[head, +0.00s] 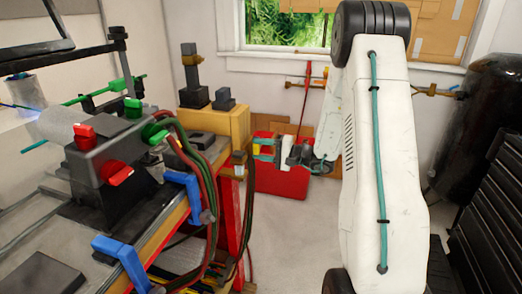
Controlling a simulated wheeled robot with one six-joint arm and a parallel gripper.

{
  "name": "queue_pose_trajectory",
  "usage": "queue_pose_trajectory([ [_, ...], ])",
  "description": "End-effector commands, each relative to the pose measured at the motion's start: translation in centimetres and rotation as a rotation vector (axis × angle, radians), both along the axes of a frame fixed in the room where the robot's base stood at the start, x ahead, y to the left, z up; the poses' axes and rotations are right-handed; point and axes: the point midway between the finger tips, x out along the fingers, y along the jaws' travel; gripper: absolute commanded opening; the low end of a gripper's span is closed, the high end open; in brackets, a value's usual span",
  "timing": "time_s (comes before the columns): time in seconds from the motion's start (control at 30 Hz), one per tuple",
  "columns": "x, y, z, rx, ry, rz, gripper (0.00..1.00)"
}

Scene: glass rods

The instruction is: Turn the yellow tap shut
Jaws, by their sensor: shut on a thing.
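My gripper (263,150) is at the end of my white arm, in the middle of the view, pointing left. Its teal fingers are shut on the yellow tap (257,147), of which only a small yellow patch shows between the fingertips. The tap is beside the right end of the bench, in front of a red panel or box. The fingers hide most of its handle, so I cannot tell how far it is turned.
A bench at the left carries a grey burner block (105,155) with red and green knobs. Red and green hoses (205,190) hang off its edge. A blue clamp (120,258) juts from the front. A dark tank (485,110) and drawers stand right. Pale floor (285,235) is clear.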

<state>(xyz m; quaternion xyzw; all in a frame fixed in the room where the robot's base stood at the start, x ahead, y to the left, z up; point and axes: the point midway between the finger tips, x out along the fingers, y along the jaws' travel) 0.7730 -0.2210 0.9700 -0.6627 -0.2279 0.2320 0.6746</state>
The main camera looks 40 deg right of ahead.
Motion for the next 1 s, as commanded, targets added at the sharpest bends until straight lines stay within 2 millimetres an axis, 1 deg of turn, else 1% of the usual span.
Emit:
queue_pose_trajectory([
  [0.17, -0.02, 0.02, -0.04, 0.051, 0.041, 0.000, 0.21],
  [0.37, -0.01, 0.03, -0.05, 0.163, 0.129, 0.000, 0.21],
  [1.0, -0.02, 0.04, -0.07, 0.641, 0.501, 0.000, 0.21],
])
